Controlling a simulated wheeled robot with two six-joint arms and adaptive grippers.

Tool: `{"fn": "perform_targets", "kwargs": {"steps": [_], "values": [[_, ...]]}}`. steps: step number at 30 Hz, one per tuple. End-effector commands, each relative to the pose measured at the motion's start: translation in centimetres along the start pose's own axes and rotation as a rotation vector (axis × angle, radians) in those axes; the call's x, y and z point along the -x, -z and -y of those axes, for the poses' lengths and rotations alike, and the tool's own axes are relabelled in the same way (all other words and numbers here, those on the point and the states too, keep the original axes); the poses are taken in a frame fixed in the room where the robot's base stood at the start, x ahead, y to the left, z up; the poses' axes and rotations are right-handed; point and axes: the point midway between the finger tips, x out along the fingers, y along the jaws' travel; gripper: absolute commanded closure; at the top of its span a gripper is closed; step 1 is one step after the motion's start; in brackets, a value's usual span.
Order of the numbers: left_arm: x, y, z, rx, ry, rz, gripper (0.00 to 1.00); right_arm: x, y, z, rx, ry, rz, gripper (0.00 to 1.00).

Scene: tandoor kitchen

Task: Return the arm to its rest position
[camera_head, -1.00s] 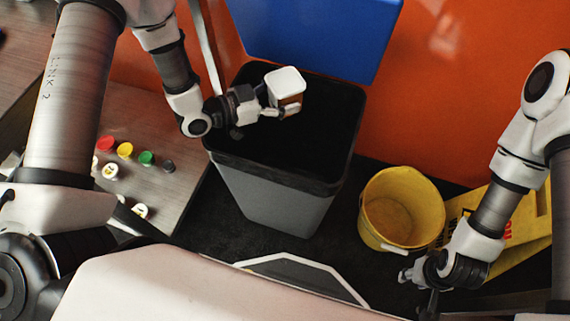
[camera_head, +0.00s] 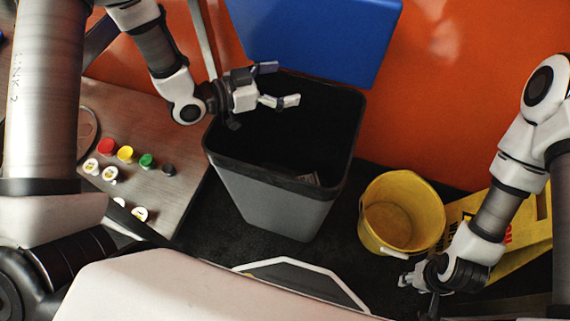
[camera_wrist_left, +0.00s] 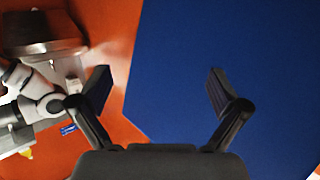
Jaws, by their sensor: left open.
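My left gripper (camera_head: 279,85) is open and empty above the dark opening of the grey bin (camera_head: 275,198). In the left wrist view its two fingers (camera_wrist_left: 161,92) stand wide apart with nothing between them.
A blue panel (camera_head: 315,35) is behind the bin on the orange wall (camera_head: 450,100). A wooden surface at the left holds several small caps, including a red one (camera_head: 107,147) and a green one (camera_head: 147,161). A yellow sign (camera_head: 510,247) lies behind my right arm.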

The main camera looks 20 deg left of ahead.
Motion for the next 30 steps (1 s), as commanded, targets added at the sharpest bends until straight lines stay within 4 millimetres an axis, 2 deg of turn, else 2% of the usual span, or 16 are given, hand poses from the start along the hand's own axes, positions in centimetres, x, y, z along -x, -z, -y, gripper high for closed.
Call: {"fn": "perform_targets", "kwargs": {"steps": [1, 3, 7, 23, 26, 30], "values": [[0.2, 1.3, 0.1, -0.003, 0.001, -0.004, 0.01, 0.0, 0.0, 0.0, 0.000, 0.000, 0.000, 0.60], [0.5, 2.7, 0.1, -0.002, 0.001, -0.004, 0.01, 0.0, 0.0, 0.0, 0.000, 0.000, 0.000, 0.60], [0.8, 4.0, 0.0, 0.000, 0.000, -0.001, 0.01, 0.0, 0.0, 0.0, 0.000, 0.000, 0.000, 0.60], [0.9, 4.3, 0.0, 0.001, 0.000, 0.000, 0.01, 0.1, 0.0, 0.0, 0.000, 0.000, 0.000, 0.60], [1.1, 5.5, 0.0, 0.000, 0.000, 0.000, 0.01, 1.3, 0.0, 0.0, 0.000, 0.000, 0.000, 0.60], [1.7, 8.6, 0.0, 0.000, 0.000, 0.000, 0.01, 4.4, 0.0, 0.0, 0.000, 0.000, 0.000, 0.60]]}}
